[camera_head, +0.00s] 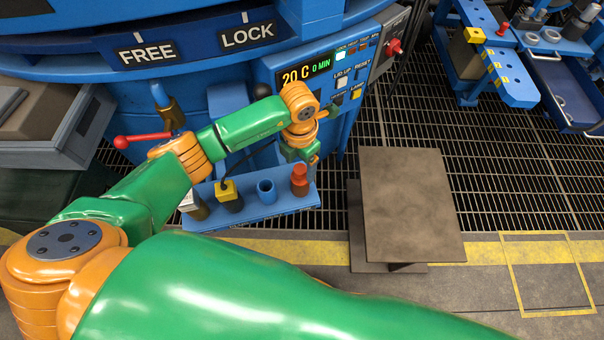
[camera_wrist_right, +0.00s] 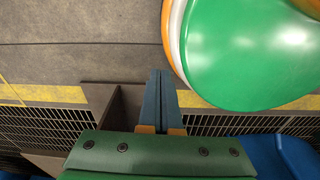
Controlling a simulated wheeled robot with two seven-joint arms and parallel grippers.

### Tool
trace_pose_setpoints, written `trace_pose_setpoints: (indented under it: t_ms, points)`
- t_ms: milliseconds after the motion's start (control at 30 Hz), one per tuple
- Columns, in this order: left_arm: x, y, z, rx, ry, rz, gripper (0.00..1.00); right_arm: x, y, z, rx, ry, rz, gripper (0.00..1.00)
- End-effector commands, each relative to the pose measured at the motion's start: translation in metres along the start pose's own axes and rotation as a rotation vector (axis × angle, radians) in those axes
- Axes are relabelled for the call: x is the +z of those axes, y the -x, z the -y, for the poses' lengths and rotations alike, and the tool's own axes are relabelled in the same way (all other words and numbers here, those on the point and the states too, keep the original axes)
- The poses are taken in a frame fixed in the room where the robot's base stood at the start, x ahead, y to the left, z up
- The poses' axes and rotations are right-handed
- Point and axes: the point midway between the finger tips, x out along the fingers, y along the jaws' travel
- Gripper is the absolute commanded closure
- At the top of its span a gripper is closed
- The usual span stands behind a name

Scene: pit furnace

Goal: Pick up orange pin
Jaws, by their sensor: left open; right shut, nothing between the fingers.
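An orange-red pin (camera_head: 299,181) stands upright at the right end of a blue rack (camera_head: 262,207) in the head view. My left gripper (camera_head: 304,159) is just above the pin, pointing down, open. Its fingertips are small and partly hidden by the wrist, so I cannot tell whether they touch the pin. My right gripper (camera_wrist_right: 160,74) shows in the right wrist view, its two blue fingers shut together with nothing between them. The pin does not show clearly in that view.
Behind stands the blue furnace with a lit control panel (camera_head: 318,72) and a red-handled lever (camera_head: 143,138). A brown plate stand (camera_head: 411,205) is to the right, over grating.

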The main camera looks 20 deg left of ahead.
Motion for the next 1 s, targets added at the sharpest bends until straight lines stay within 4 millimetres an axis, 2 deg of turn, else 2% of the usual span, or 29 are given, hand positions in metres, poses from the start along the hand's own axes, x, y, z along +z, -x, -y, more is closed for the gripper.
trace_pose_setpoints:
  t_ms: [33, 100, 300, 500, 600, 867, 933, 1000]
  points:
    - [0.0, -0.009, 0.001, -0.002, 0.002, -0.001, 0.24, 0.0, -0.004, -0.001, 0.002, -0.001, -0.001, 1.0]
    - [0.0, -0.014, 0.0, -0.001, 0.0, 0.0, 0.24, 0.0, -0.004, -0.003, 0.005, -0.002, -0.002, 1.0]
    - [0.001, -0.015, 0.0, -0.002, -0.001, 0.002, 0.24, 0.0, -0.003, -0.009, 0.014, 0.0, -0.003, 1.0]
    - [0.001, -0.015, 0.0, -0.002, 0.0, 0.001, 0.78, -0.001, -0.004, -0.009, 0.015, 0.0, -0.004, 1.0]
    - [0.001, -0.015, 0.0, -0.003, 0.0, 0.001, 1.0, -0.001, -0.004, -0.009, 0.014, 0.0, -0.004, 1.0]
    - [0.001, -0.014, 0.0, -0.003, 0.0, 0.002, 1.0, -0.003, -0.004, -0.003, 0.004, -0.003, -0.006, 1.0]
    - [0.001, -0.009, 0.0, -0.003, 0.0, 0.003, 1.0, -0.003, -0.002, -0.001, 0.001, -0.004, -0.007, 1.0]
    - [0.001, 0.005, 0.0, -0.003, 0.0, 0.005, 1.0, -0.004, 0.002, 0.001, -0.001, -0.003, -0.007, 1.0]
